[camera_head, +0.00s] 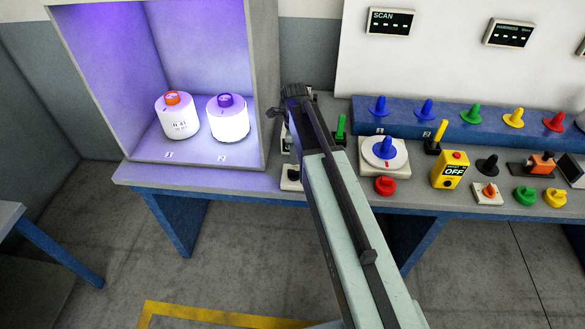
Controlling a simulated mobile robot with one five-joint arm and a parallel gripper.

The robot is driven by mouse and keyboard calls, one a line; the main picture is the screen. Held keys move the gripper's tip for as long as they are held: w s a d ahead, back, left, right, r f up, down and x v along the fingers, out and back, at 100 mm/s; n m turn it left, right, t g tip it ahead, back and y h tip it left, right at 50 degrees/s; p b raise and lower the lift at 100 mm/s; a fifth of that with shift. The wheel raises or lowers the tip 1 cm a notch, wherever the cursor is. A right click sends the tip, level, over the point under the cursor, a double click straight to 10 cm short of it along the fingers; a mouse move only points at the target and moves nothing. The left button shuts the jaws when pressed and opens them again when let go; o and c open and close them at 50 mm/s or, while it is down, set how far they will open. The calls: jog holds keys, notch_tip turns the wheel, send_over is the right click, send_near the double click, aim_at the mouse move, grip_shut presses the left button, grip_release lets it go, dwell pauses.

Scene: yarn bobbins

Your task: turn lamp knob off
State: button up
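A grey light booth (275,60) stands at the left of the bench, and its inside glows purple, so its lamp is lit. Two white bobbins stand in it, one with an orange top (178,118) and one with a purple top (228,118). My gripper (296,90) is at the far end of my arm, beside the booth's right wall; its fingers are not clear. A small pale plate with a dark knob (291,178) sits at the bench front just right of the booth, partly hidden by my arm. I cannot tell whether it is the lamp knob.
Right of my arm are a white unit with a blue cone (384,150), a red knob (385,185), a yellow box reading OFF (453,172) and several coloured pieces. A blue raised shelf (400,122) holds several coloured cones. The floor in front is clear.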

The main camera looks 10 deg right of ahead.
aim_at(294, 170)
notch_tip(294, 170, down, 8)
jog(key=b, duration=0.7)
jog(key=shift+b, duration=0.35)
jog(key=shift+r, duration=0.1)
grip_shut()
